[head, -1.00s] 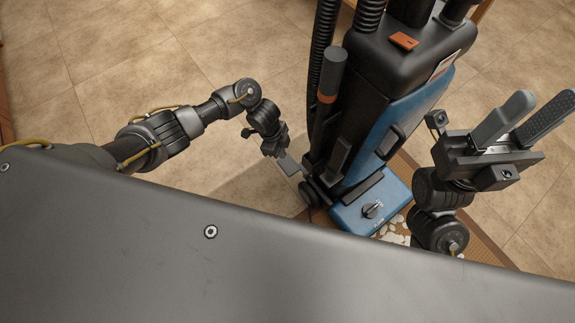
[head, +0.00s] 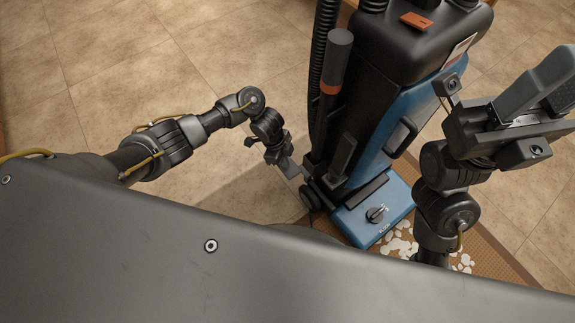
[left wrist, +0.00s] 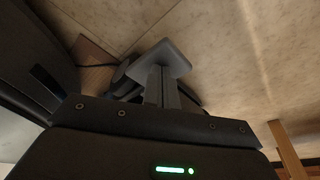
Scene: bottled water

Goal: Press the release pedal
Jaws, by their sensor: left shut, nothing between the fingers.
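A blue and black upright vacuum cleaner (head: 375,110) stands on the floor, its blue base (head: 385,207) with a dial towards me. My left gripper (head: 290,167) is shut and empty, low beside the left side of the base, just above a dark wheel (head: 312,195). I cannot make out the release pedal for certain; the gripper and the cleaner's body may hide it. In the left wrist view the shut fingers (left wrist: 163,85) reach towards a flat grey plate (left wrist: 165,57); I cannot tell whether they touch it. My right gripper (head: 550,85) is open and empty, raised right of the cleaner.
A brown mat (head: 480,250) with white debris (head: 400,242) lies under and right of the base. A black hose (head: 318,60) and a dark handle tube (head: 333,75) run up the cleaner's left side. Tiled floor (head: 100,60) is clear to the left.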

